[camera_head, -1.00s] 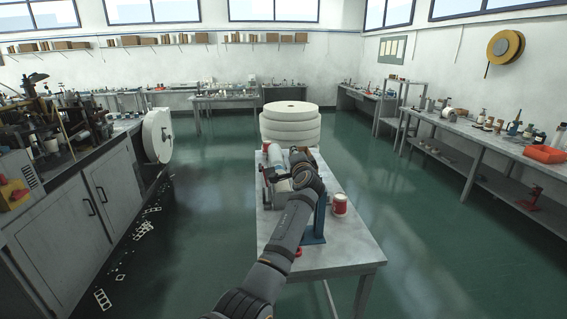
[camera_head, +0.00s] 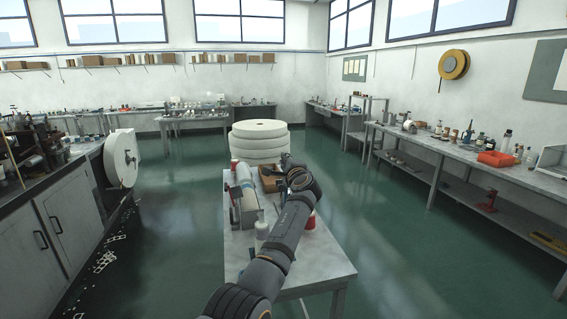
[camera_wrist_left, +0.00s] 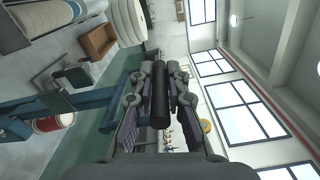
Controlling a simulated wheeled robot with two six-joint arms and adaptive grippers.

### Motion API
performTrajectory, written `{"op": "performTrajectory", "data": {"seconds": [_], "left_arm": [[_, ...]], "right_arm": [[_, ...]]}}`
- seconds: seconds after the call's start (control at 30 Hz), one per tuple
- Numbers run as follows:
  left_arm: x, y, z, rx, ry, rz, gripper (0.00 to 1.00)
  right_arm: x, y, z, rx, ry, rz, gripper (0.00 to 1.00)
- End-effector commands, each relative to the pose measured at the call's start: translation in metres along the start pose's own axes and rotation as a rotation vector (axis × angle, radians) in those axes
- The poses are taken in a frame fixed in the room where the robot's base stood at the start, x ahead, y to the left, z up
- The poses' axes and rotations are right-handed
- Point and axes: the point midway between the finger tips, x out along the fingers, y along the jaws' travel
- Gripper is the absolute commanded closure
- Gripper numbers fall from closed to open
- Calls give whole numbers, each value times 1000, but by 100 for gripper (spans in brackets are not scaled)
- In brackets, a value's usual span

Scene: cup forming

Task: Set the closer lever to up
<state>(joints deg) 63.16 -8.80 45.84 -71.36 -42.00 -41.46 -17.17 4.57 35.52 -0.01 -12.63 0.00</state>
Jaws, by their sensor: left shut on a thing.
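My left gripper (camera_head: 288,168) is raised above the table in the head view, with its arm coming in from below. In the left wrist view its two fingers (camera_wrist_left: 160,75) are shut on a black cylindrical handle (camera_wrist_left: 161,105), which I take as the closer lever's grip. The blue closer frame (camera_wrist_left: 108,97) shows beside the gripper in that view. In the head view my arm hides most of the closer, and the lever's exact angle cannot be told. My right gripper is in neither view.
The worktable (camera_head: 325,268) holds a red-and-white can (camera_head: 309,221), a white bottle (camera_head: 262,232), a grey machine with a white roll (camera_head: 244,188) and a brown box (camera_head: 269,178). Large white rolls (camera_head: 259,143) stand behind. Green floor is open to the right.

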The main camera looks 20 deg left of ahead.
Motion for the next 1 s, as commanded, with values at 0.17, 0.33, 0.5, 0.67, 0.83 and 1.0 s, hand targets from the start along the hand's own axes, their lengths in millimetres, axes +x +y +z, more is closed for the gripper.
{"op": "performTrajectory", "data": {"seconds": [0.17, 0.33, 0.5, 0.67, 0.83, 1.0], "left_arm": [[0, -2, -1, 5, 2, -3, 100], [0, -2, -1, 4, 3, -4, 100], [0, -2, -1, 3, 3, -3, 69], [0, -1, -1, 3, 2, -2, 63], [-1, -1, -1, 3, 2, -1, 63], [-14, 0, -3, 0, 4, -2, 63]], "right_arm": [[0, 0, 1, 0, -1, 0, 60], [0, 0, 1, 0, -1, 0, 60], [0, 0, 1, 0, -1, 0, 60], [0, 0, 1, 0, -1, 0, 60], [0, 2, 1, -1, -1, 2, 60], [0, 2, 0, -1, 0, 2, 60]]}}
